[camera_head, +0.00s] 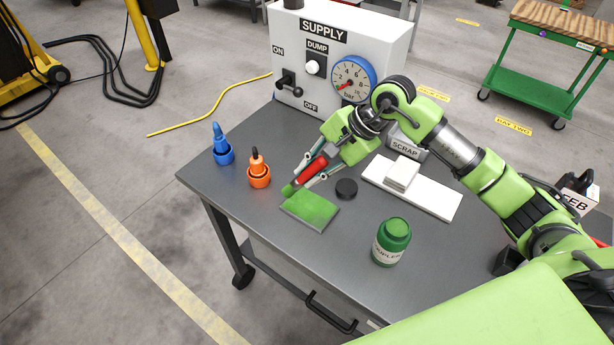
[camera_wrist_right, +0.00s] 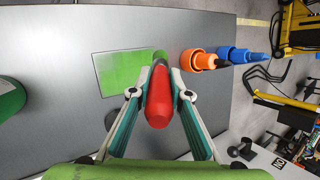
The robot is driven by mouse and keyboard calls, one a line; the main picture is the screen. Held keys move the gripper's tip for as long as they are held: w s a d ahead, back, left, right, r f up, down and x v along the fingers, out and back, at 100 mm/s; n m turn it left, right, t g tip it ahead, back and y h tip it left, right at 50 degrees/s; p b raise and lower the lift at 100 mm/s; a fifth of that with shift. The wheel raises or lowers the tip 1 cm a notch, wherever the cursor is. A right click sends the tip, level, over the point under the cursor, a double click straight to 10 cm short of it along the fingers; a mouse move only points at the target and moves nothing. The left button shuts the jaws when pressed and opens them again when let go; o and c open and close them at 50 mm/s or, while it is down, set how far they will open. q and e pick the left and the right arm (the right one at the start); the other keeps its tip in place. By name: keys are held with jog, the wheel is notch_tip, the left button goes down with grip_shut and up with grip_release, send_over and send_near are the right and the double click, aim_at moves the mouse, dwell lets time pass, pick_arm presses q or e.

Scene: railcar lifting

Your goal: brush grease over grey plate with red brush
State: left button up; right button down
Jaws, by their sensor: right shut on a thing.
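The plate (camera_head: 310,208) lies flat on the dark grey table (camera_head: 240,205). Its top looks green nearly all over, with small darker patches; it also shows in the wrist view (camera_wrist_right: 120,72). My right gripper (camera_head: 309,172) is shut on the red brush (camera_head: 312,168), holding it tilted with the tip down. The brush's green tip (camera_head: 289,189) is at the plate's far left edge; I cannot tell whether it touches. The red handle fills the middle of the wrist view (camera_wrist_right: 158,98). My left gripper is not in view.
A black cap (camera_head: 346,189) lies just right of the plate. The table's front left is clear.

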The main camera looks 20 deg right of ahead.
aim_at(310, 166)
jog(key=shift+d+r, duration=0.1)
jog(key=shift+r, duration=0.85)
notch_tip(310, 166, up, 2)
jog(key=shift+w+r+p, duration=0.1)
jog(key=shift+p, duration=0.5)
jog(key=shift+r, duration=0.35)
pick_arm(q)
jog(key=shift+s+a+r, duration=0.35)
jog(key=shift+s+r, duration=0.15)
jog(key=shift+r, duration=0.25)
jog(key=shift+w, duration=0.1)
pick_arm(e)
jog(key=shift+f+b, duration=0.5)
jog(key=shift+b, duration=0.2)
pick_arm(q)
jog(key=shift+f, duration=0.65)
pick_arm(e)
jog(key=shift+r, duration=0.1)
